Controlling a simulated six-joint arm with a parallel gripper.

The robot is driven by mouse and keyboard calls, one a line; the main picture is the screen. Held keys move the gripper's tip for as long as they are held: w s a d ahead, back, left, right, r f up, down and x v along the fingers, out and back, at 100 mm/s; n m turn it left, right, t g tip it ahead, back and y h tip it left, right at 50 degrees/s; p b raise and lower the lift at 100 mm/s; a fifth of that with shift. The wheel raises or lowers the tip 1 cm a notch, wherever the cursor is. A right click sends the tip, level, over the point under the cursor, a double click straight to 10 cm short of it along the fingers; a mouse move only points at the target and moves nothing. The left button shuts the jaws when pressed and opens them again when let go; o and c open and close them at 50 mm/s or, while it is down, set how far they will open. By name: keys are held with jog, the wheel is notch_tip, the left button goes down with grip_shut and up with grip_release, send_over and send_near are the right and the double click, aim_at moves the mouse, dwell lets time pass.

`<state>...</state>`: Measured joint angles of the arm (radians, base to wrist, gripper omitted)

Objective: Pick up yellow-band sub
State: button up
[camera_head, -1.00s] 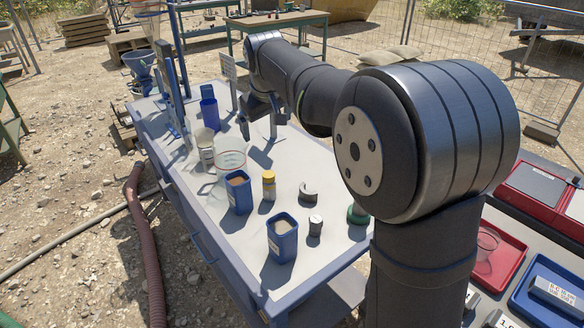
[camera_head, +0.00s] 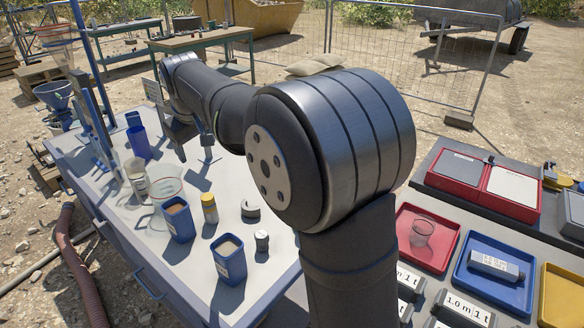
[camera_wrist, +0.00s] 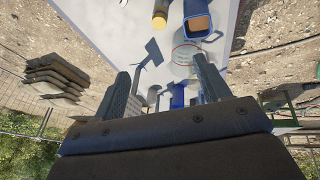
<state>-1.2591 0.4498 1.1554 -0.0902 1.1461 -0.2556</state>
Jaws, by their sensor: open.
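A small upright cylinder with a yellow upper band (camera_head: 209,207) stands on the grey bench top (camera_head: 200,285), just right of a blue square cup. It also shows at the top edge of the wrist view (camera_wrist: 160,14), partly cut off. My gripper (camera_head: 194,148) is over the far part of the bench, apart from the cylinder and farther back. In the wrist view my gripper (camera_wrist: 161,75) has its two fingers well spread with nothing held between them.
A red tray (camera_head: 440,255) and blue tray (camera_head: 520,292) lie to the right.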

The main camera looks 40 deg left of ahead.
jog(key=m+g+h, duration=0.1)
jog(key=g+h, duration=0.1)
jog(key=h, duration=0.2)
send_over(207, 197)
notch_tip(207, 197, down, 12)
jog(key=f, duration=1.2)
jog(key=shift+s+d+f, duration=0.1)
jog(key=shift+d+f, duration=0.1)
jog(key=shift+f, duration=0.1)
jog(key=shift+a+f, duration=0.15)
jog(key=shift+f, duration=1.25)
jog(key=shift+a+f, duration=0.1)
jog(key=shift+f, duration=1.25)
jog(key=c, duration=1.3)
jog(key=shift+c, duration=0.2)
jog(key=shift+r, duration=0.15)
